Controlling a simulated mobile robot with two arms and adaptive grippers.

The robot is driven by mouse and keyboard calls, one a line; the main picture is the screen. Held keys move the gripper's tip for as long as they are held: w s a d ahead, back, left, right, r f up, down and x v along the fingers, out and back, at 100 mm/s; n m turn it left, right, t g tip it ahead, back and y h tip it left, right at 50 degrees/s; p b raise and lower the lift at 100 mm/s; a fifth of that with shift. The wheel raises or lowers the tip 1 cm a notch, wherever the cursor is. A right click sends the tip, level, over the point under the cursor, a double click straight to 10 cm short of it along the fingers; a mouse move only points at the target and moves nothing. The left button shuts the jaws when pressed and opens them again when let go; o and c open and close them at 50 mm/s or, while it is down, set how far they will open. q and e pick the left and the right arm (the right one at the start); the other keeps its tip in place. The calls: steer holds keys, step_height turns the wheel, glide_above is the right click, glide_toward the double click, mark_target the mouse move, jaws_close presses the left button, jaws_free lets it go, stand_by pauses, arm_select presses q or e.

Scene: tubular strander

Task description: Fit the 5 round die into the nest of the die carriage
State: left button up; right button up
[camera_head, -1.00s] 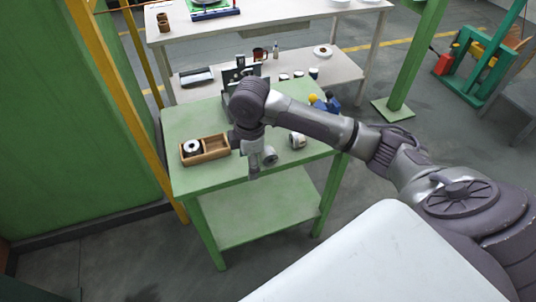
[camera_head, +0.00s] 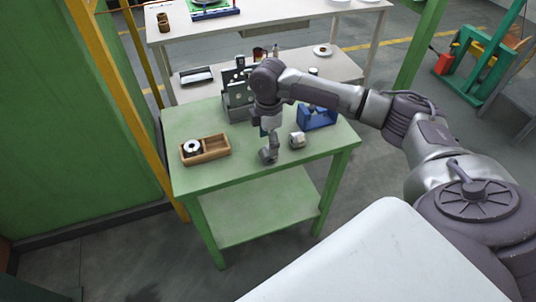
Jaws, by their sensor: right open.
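My right gripper (camera_head: 271,146) points down over the green table and is open. Its fingertips are at or just above a small grey round piece (camera_head: 267,157); whether they touch it I cannot tell. A second silvery round piece (camera_head: 297,140) lies just to the right, apart from the gripper. A ring-shaped piece with a dark hole (camera_head: 192,147) sits in the left compartment of a wooden tray. A grey upright metal fixture with holes (camera_head: 236,92) stands at the table's back, partly behind my arm. Which piece is the 5 round die, and the carriage nest, I cannot make out. My left gripper is not in view.
The wooden tray (camera_head: 217,155) has an empty right compartment. A blue holder (camera_head: 317,119) stands at the table's right back, near my forearm. The green table's (camera_head: 225,178) front strip is clear. A white bench (camera_head: 290,30) stands behind; a yellow post (camera_head: 120,90) is at left.

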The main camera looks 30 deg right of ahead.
mark_target(263, 153)
step_height(263, 153, down, 5)
steer(key=shift+w+f+p, duration=0.1)
steer(key=shift+f+p, duration=0.05)
steer(key=shift+p, duration=0.4)
jaws_close()
